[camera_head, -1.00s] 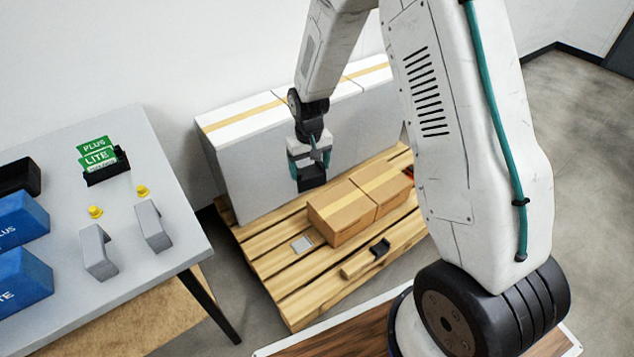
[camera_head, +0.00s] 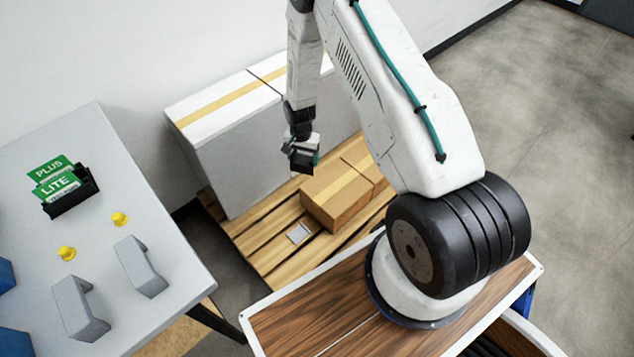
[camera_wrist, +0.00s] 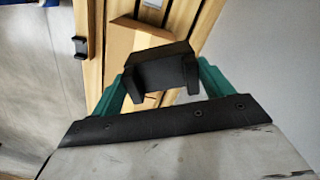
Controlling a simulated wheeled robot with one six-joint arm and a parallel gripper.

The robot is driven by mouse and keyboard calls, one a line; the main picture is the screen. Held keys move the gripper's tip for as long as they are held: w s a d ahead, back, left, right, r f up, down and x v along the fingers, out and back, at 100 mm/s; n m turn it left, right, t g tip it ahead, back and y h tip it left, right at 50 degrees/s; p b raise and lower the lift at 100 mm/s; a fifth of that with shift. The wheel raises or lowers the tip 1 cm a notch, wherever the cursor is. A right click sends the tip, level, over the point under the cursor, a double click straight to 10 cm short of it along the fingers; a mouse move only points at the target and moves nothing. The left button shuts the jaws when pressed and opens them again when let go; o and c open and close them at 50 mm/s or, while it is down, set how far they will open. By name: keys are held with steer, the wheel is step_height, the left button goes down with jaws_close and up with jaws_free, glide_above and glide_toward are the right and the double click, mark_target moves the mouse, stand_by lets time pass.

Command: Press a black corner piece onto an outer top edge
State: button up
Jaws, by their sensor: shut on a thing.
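My gripper (camera_head: 301,152) hangs in front of the large white box, above the far left end of the brown box. It is shut on a black corner piece (camera_wrist: 160,68), which sits between its teal fingers in the wrist view. The piece also shows as a dark block in the head view (camera_head: 300,161), apart from the boxes. The large white box (camera_head: 235,145) with a yellow tape strip stands at the back of the pallet. The brown taped box (camera_head: 328,201) lies in front of it. A second black corner piece (camera_wrist: 81,47) lies on the pallet in the wrist view.
The wooden pallet (camera_head: 262,240) carries the boxes and a small grey plate (camera_head: 299,233). At left, a grey table (camera_head: 105,150) holds green cards in a black holder (camera_head: 71,190), two yellow knobs (camera_head: 119,219) and two grey brackets (camera_head: 141,267).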

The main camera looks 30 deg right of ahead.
steer(key=s+d+f+m, duration=0.2)
steer(key=f+m, duration=0.1)
steer(key=f, duration=0.4)
steer(key=s+d+f+m, duration=0.2)
steer(key=f+m, duration=0.1)
steer(key=f, duration=0.5)
glide_above(317, 201)
steer(key=shift+s+d+f, duration=0.1)
steer(key=shift+f, duration=2.25)
steer(key=shift+f, duration=0.35)
steer(key=shift+f, duration=1.6)
steer(key=shift+f, duration=0.45)
steer(key=o, duration=0.9)
steer(key=shift+o, duration=0.2)
